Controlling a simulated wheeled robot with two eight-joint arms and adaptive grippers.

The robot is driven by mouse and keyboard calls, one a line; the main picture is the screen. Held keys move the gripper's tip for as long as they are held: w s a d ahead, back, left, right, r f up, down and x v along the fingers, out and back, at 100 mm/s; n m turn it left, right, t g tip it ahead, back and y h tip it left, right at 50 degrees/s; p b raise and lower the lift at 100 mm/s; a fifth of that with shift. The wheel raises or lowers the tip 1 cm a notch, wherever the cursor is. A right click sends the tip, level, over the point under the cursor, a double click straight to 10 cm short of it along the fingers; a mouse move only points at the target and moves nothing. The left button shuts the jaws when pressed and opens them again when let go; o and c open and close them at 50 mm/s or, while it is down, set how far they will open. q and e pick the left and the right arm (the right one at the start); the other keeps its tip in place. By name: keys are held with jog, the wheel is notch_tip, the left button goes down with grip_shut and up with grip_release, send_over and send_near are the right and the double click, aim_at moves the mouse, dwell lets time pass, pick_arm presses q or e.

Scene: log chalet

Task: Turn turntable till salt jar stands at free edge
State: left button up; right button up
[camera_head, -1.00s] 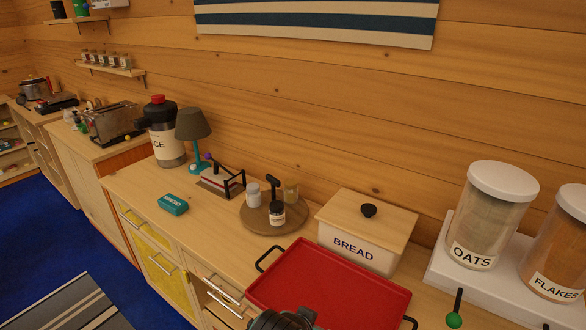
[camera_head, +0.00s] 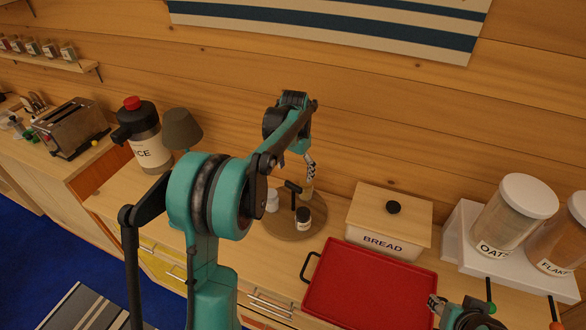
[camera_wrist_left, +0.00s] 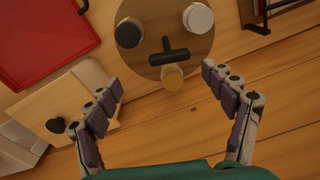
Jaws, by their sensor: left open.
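The round wooden turntable (camera_head: 291,233) stands on the counter against the log wall. On it are a white-lidded jar (camera_head: 272,201) at the left, a dark-lidded jar (camera_head: 303,221) with a pale label at the front, and a jar with a tan lid (camera_wrist_left: 172,77) on the wall side. I cannot read which is salt. A black T-shaped handle (camera_wrist_left: 168,57) rises from the turntable. My left gripper (camera_wrist_left: 162,76) is open above the turntable's wall side, its fingers spread either side of the tan-lidded jar. My right gripper (camera_head: 438,303) shows partly at the bottom right, by the tray.
A red tray (camera_head: 370,285) and a bread box (camera_head: 381,243) stand right of the turntable. Oats (camera_head: 512,215) and flakes dispensers stand further right. My left arm hides the counter between.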

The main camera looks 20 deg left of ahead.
aim_at(294, 184)
pick_arm(q)
jog(key=shift+w+a+f+g+p, duration=0.25)
jog(key=shift+w+a+p, duration=0.25)
jog(key=shift+w+a, duration=0.25)
jog(key=shift+w+d+f, duration=0.1)
jog(key=shift+f, duration=0.2)
notch_tip(294, 184, down, 7)
jog(key=shift+f+b, duration=0.2)
jog(key=shift+b, duration=0.35)
pick_arm(e)
jog(key=shift+s+d+r, duration=0.1)
jog(key=shift+r, duration=0.3)
pick_arm(q)
jog(key=c, duration=1.7)
